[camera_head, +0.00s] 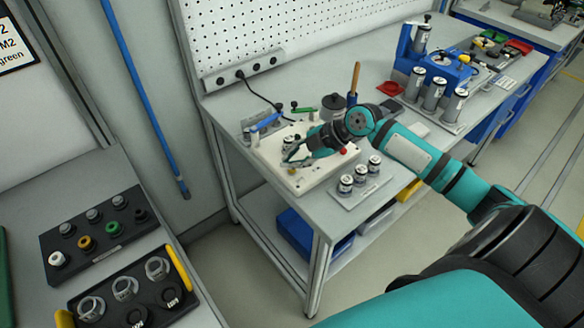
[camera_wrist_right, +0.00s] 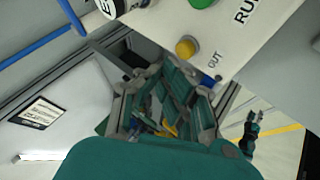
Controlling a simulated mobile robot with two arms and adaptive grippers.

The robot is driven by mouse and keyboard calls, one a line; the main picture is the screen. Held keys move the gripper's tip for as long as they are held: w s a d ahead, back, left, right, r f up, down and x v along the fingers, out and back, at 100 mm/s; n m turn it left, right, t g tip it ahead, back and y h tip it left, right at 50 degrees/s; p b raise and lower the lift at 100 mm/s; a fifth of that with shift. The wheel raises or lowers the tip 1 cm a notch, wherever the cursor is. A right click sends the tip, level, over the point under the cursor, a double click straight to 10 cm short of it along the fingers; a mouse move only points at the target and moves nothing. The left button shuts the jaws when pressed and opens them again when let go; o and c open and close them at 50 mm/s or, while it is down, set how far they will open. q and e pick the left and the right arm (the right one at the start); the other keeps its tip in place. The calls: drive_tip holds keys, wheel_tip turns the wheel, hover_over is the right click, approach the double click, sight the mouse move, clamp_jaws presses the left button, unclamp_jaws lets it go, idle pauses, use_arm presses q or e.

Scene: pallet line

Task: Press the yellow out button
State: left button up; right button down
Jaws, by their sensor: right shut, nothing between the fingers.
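The yellow button (camera_wrist_right: 186,47) stands on a white control box marked OUT beside it, in the right wrist view. In the head view the white box (camera_head: 318,178) sits on the workbench, and the yellow button (camera_head: 292,170) is small near its front left corner. My right gripper (camera_head: 295,155) is shut and empty, its fingertips close above that corner. In the wrist view the right gripper (camera_wrist_right: 180,80) has its fingertips just below the yellow button. A gap seems to show, but I cannot tell contact for certain. My left gripper does not show.
A green button (camera_wrist_right: 203,2) is beside the yellow one, near the word RUN. A red button (camera_head: 343,151) is on the box's right side. Labelled jars (camera_head: 360,175) stand on a tray to the right. A wooden-handled tool (camera_head: 355,78) stands upright behind.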

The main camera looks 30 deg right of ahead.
sight(292, 171)
drive_tip(key=shift+f, duration=0.4)
drive_tip(key=shift+f+b, duration=0.6)
drive_tip(key=shift+b, duration=0.1)
idle(0.5)
idle(0.3)
drive_tip(key=shift+r+p, duration=0.75)
drive_tip(key=shift+r, duration=0.3)
wheel_tip(292, 171, up, 5)
drive_tip(key=p, duration=0.3)
drive_tip(key=shift+p, duration=0.35)
